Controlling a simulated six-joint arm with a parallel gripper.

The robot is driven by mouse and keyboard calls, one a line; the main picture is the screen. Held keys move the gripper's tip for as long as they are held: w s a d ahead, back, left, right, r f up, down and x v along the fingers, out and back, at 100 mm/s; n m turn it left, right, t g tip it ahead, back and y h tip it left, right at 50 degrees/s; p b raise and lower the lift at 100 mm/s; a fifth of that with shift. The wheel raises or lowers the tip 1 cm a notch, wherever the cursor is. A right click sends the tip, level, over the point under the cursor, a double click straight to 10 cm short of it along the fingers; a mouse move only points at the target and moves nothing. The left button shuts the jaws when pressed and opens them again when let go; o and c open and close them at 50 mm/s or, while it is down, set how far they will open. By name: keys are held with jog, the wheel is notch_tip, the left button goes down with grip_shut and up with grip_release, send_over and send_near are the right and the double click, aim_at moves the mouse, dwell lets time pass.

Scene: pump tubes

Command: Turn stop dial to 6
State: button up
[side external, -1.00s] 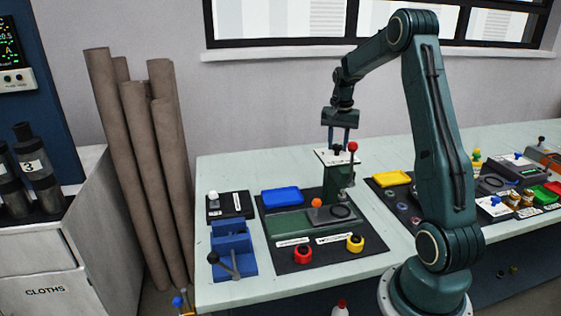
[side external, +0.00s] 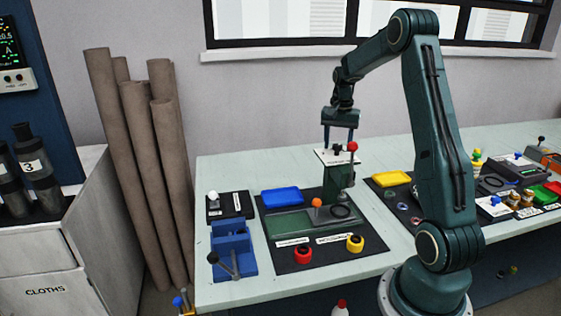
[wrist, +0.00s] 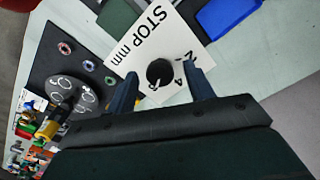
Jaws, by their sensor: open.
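The stop dial is a small black knob (wrist: 160,72) on a white plate (wrist: 135,40) marked "STOP mm"; in the side view the plate (side external: 328,156) tops the green press. A white pointer mark shows on the knob's lower-left side. A 4 is readable at its right; the numeral by the pointer is partly hidden and I cannot read it for certain. My gripper (side external: 340,144) points down over the plate. In the wrist view my gripper (wrist: 164,84) is open, with one finger on each side of the knob and visible gaps to it.
A red-knobbed lever (side external: 352,147) stands close to the right of my fingers. A blue tray (side external: 282,196), an orange knob (side external: 316,202), red (side external: 303,254) and yellow (side external: 355,243) round parts lie around the press. A blue vise (side external: 232,250) stands at the left. The bench's back left is clear.

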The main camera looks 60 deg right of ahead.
aim_at(337, 146)
notch_tip(337, 146, up, 14)
dwell(0.7)
jog(key=s+a+r+n+t+h, duration=0.15)
jog(key=a+n, duration=0.25)
jog(key=a, duration=0.7)
jog(key=s+a+r+n+t+y, duration=0.1)
jog(key=a+r+n, duration=0.2)
jog(key=a, duration=0.8)
jog(key=s+a+f+n+t, duration=0.1)
jog(key=s+a+f+n, duration=0.2)
jog(key=s+a, duration=0.3)
jog(key=s+a+f+n+t, duration=0.2)
jog(key=s+a+n, duration=0.3)
jog(key=s+a, duration=0.2)
jog(key=shift+a+f, duration=0.4)
jog(key=shift+a, duration=0.15)
